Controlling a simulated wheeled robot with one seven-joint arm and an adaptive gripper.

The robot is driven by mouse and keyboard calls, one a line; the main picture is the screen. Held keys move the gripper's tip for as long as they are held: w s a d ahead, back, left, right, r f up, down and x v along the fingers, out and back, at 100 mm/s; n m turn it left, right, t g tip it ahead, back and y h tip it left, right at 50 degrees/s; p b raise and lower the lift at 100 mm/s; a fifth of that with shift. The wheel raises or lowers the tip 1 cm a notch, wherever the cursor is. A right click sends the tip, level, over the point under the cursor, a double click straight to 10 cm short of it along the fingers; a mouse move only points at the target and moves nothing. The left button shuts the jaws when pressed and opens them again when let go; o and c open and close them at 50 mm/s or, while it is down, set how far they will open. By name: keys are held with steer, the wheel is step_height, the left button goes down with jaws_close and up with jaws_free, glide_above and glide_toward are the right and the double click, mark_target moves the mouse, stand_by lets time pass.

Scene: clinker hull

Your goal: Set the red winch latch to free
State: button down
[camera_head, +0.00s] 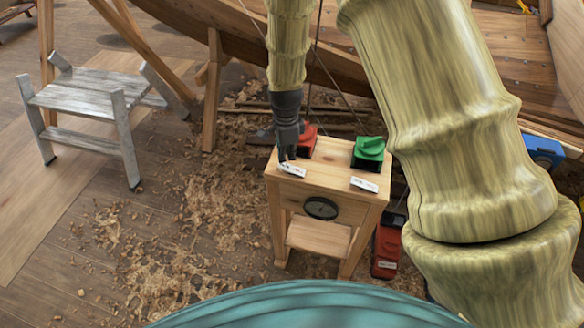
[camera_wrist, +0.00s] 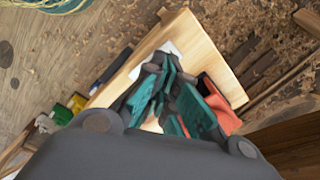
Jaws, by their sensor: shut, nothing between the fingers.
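The red winch latch (camera_head: 307,139) sits at the back left of a small wooden stand's top (camera_head: 326,169). My gripper (camera_head: 284,158) is shut and empty, pointing down over the stand's left edge, just left of the red latch in the picture. Its tip is close to the white label (camera_head: 292,170) in front of the red latch; whether it touches cannot be told. In the wrist view my gripper's teal fingers (camera_wrist: 170,65) are beside the red part (camera_wrist: 222,104) and partly cover it. The latch's exact setting is not readable.
A green winch latch (camera_head: 369,149) stands right of the red one, with its own label (camera_head: 364,184). A dark round handwheel (camera_head: 321,208) is on the stand's front. The wooden hull (camera_head: 225,35) rises behind. A grey step stool (camera_head: 95,97) stands left. Shavings cover the floor.

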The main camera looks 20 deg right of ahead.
mark_target(287, 167)
steer(key=shift+f+b, duration=0.75)
steer(key=shift+f, duration=1.3)
stand_by(1.5)
steer(key=shift+r+p, duration=2.8)
steer(key=shift+r, duration=0.75)
